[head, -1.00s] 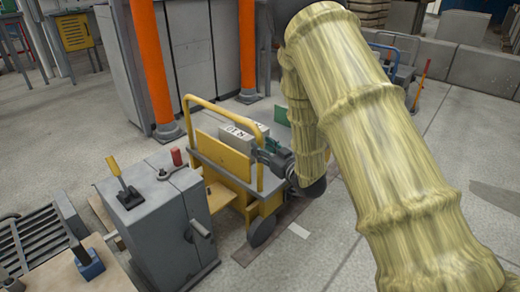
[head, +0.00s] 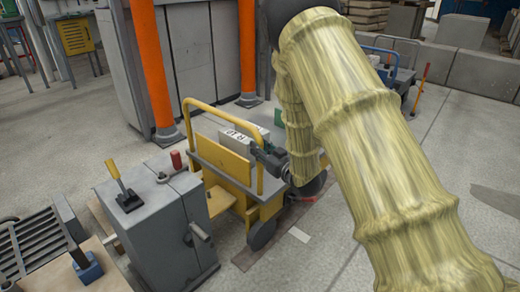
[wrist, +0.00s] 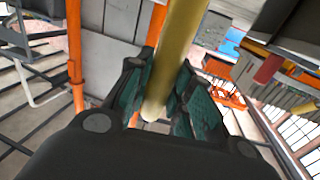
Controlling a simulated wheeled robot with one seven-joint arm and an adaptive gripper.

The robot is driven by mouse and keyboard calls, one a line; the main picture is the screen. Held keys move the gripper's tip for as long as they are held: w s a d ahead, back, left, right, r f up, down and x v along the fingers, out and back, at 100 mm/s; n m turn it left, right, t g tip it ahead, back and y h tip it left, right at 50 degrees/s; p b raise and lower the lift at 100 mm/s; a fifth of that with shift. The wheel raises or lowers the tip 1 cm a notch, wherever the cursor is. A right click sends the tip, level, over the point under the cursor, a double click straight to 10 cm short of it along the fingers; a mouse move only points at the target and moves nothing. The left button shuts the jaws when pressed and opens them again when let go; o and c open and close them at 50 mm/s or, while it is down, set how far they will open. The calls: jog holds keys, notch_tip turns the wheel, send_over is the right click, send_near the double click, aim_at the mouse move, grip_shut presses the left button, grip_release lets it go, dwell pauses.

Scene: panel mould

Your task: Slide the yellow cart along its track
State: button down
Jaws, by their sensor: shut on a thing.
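The yellow cart (head: 228,165) stands at the middle left in the head view, with an upright yellow push handle and a grey block marked with letters on it. My gripper (head: 262,156) is at the right upright of that handle. In the wrist view, the yellow bar (wrist: 180,50) passes between the two green-padded fingers of my gripper (wrist: 165,100), which are shut on it. The dark track strip (head: 262,250) shows on the floor at the cart's near end. My arm hides the cart's far right side and the track beyond.
A grey cabinet (head: 165,225) with a yellow lever, a red-handled tool and a side crank stands close left of the cart. Orange posts (head: 152,65) stand behind. A blue cart (head: 392,70) is at the back right. The floor to the right is open.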

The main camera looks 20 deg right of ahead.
jog(key=shift+w+d+r, duration=0.1)
jog(key=shift+w+d, duration=0.15)
jog(key=shift+d, duration=0.25)
jog(key=w+d+p, duration=0.2)
jog(key=w+d, duration=0.4)
jog(key=d, duration=0.4)
jog(key=w+d+p, duration=0.3)
jog(key=w+d, duration=0.3)
jog(key=d, duration=0.4)
jog(key=shift+w+p, duration=0.35)
jog(key=shift+w, duration=0.05)
jog(key=shift+d, duration=0.1)
jog(key=c, duration=1.3)
grip_release()
jog(key=shift+o, duration=0.2)
jog(key=v, duration=1.2)
